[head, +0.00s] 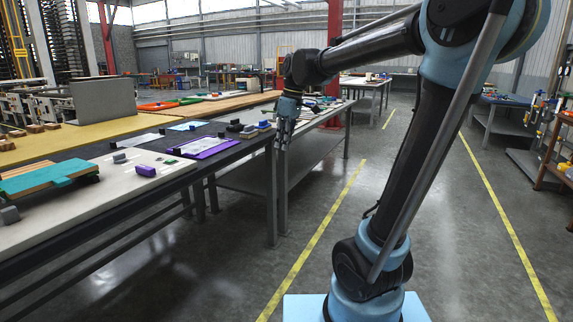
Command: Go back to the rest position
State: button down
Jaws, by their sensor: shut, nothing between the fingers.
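My gripper (284,134) hangs at the end of my arm, pointing down, just off the front edge of the long workbench. It is small in the head view. Its fingers are together and I see nothing between them. My arm reaches from the lower right, up to a high elbow, and then left toward the bench. No other object belongs to the task.
The workbench (45,222) runs along the left, with a purple-framed board (205,148), a purple block (146,170) and a teal-topped piece (50,178) on it. A red post (334,50) stands behind. The grey floor (450,235) between yellow lines is clear.

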jog(key=s+d+f+m+t+h, duration=0.2)
jog(key=s+d+f+m, duration=1)
jog(key=s+d+f, duration=0.8)
notch_tip(320, 180, down, 2)
jog(key=shift+s+f+m, duration=0.1)
jog(key=shift+s+m, duration=0.3)
jog(key=shift+d, duration=0.1)
